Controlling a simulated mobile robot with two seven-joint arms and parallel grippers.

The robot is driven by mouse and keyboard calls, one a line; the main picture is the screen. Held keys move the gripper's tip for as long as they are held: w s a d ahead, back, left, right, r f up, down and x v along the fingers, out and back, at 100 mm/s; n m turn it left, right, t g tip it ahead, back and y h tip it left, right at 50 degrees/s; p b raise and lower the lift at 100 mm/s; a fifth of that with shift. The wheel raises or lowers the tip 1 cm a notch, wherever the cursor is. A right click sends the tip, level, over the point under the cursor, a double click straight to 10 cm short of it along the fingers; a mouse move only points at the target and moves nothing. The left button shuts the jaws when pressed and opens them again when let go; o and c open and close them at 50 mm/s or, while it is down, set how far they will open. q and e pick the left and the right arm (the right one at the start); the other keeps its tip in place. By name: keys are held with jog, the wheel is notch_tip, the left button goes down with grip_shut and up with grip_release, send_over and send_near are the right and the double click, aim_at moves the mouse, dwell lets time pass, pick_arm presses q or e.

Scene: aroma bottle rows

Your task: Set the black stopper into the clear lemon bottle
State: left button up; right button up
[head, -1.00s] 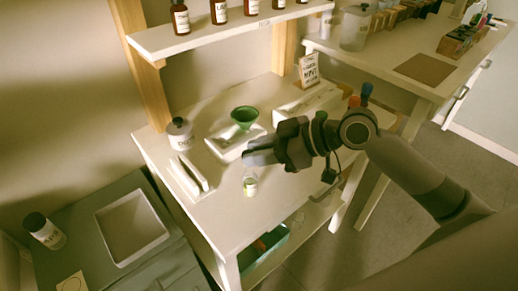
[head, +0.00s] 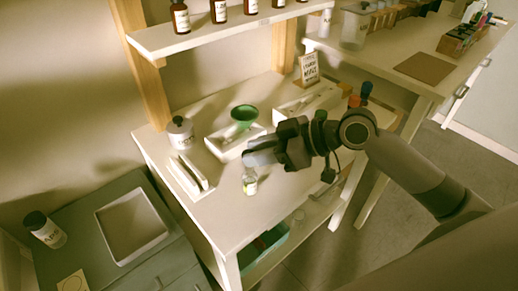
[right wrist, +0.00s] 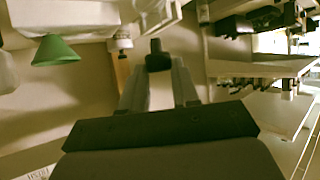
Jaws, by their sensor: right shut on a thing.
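The clear lemon bottle (head: 250,186), small with a yellowish label, stands upright on the white table near its front edge. My right gripper (head: 248,158) is just above the bottle's top in the head view, with its fingers pointing left. In the right wrist view, the fingers are shut on the black stopper (right wrist: 157,56), which sits between the fingertips. The stopper is hard to make out in the head view. Whether the stopper touches the bottle's mouth cannot be told. My left gripper is not in view.
A green funnel (head: 244,113) sits at a white tray (head: 222,151) behind the gripper. Amber bottles (head: 180,18) line the shelf above.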

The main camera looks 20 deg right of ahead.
jog(key=shift+f+b, duration=0.75)
jog(key=shift+f, duration=0.6)
jog(key=o, duration=1.1)
jog(key=shift+d, duration=0.1)
jog(key=v, duration=0.7)
jog(key=shift+b, duration=0.4)
jog(key=shift+s, duration=0.1)
